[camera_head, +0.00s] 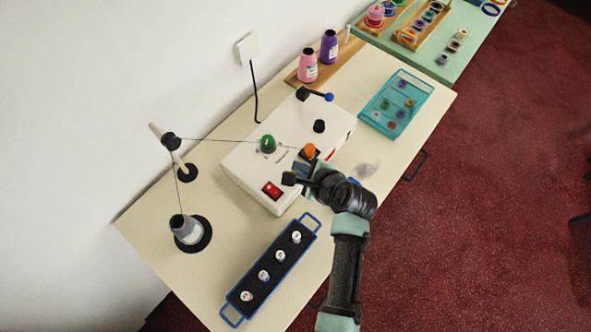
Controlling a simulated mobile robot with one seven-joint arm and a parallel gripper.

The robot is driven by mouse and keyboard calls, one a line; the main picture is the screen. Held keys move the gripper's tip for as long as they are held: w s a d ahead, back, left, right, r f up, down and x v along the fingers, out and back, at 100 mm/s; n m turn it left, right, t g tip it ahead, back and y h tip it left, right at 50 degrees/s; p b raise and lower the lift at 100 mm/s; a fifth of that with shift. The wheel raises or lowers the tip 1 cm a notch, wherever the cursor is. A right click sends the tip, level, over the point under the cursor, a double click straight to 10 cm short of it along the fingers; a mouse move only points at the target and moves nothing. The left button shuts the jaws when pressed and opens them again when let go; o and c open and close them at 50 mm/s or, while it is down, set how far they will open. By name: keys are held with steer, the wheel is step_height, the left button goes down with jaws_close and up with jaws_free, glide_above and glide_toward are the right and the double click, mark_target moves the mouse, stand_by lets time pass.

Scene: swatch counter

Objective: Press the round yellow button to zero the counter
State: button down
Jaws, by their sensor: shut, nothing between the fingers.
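The white machine box (240,165) sits on the cream table. I see no clearly yellow button on it; the part of its top behind my gripper is hidden. A round orange piece (309,150) sits on a dark base on the box, just above my wrist in the picture. A round green piece (267,143) is on the box further left.
A blue-framed black rack (268,283) with several spools lies in front. A thread cone (186,229) and thread guide stand left. A black knob (319,126) and blue-tipped crank (328,97) are on the box. A teal tray (374,118) lies right.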

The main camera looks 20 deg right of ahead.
steer(key=shift+f, duration=0.2)
stand_by(0.4)
steer(key=shift+f, duration=0.25)
steer(key=shift+f+b, duration=0.3)
steer(key=shift+f, duration=0.1)
stand_by(0.7)
steer(key=shift+r, duration=0.1)
steer(key=shift+r+p, duration=0.75)
steer(key=shift+p, duration=0.25)
step_height(320, 180, up, 5)
steer(key=p, duration=0.5)
